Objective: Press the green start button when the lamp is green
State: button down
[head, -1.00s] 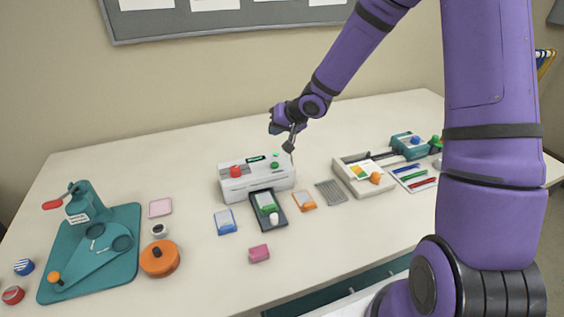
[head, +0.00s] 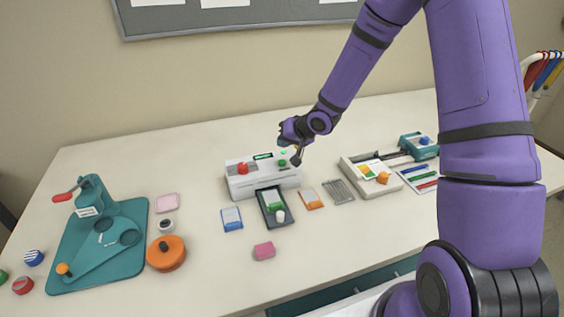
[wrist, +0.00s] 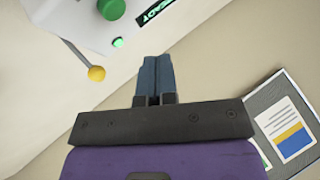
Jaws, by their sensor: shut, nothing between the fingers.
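The white laminator (head: 240,184) stands on the table in the head view. The green start button (head: 282,163) is on its top at the right, with the small lamp (head: 283,153) behind it, lit green. The green button (wrist: 112,9) shows at the upper left beyond the fingertips, and the lamp (wrist: 117,42) glows green. A display (wrist: 160,8) reads READY.
A lever with a yellow knob (wrist: 97,73) sticks out beside the laminator, close to my fingers. A red button (head: 243,169) is on the laminator's left. The table behind is clear.

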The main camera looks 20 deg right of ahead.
aim_at(284, 161)
jog(key=shift+f, duration=1.9)
jog(key=shift+f, duration=0.15)
dwell(0.5)
jog(key=shift+f, duration=0.25)
